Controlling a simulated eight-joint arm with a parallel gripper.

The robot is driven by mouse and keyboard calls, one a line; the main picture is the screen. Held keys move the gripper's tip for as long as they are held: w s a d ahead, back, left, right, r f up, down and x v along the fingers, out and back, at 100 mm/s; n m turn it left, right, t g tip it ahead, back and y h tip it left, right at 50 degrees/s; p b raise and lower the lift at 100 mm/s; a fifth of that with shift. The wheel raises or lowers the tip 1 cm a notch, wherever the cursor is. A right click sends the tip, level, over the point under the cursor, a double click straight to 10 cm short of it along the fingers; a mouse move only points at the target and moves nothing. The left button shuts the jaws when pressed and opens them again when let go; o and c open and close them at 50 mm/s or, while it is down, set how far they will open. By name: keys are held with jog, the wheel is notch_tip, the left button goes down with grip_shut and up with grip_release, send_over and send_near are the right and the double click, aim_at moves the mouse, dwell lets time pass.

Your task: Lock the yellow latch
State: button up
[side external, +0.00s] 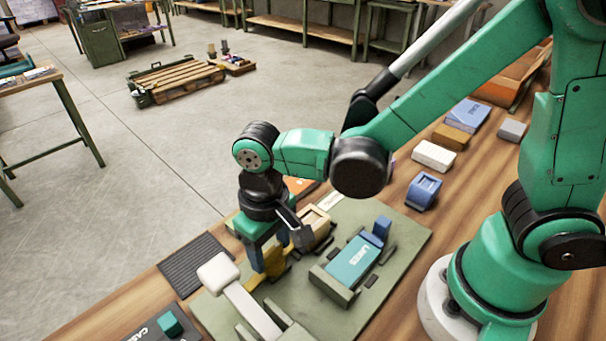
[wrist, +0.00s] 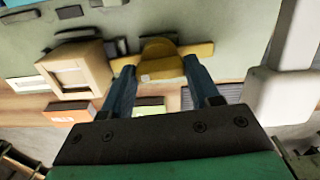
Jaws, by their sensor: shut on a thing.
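The yellow latch (wrist: 162,62) is between the two blue fingers of my gripper (wrist: 160,85) in the wrist view. It is a yellow bar with a rounded raised part, set on the grey-green board (wrist: 120,15). In the side view my gripper (side external: 270,262) points down at the board's far edge, and the yellow latch (side external: 274,265) shows partly between and beside the fingers. The gripper is shut on the latch. Much of the latch is hidden by the fingers in the side view.
A white-handled lever (side external: 240,290) stands close to the left of my gripper. A beige box (side external: 314,222) is close to its right. A teal labelled block (side external: 352,262) sits in a holder on the board. A dark ribbed mat (side external: 196,264) lies to the left.

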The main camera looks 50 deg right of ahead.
aim_at(271, 250)
jog(key=shift+m, duration=0.6)
jog(key=o, duration=1.3)
jog(key=shift+r, duration=0.15)
jog(key=shift+r, duration=2.7)
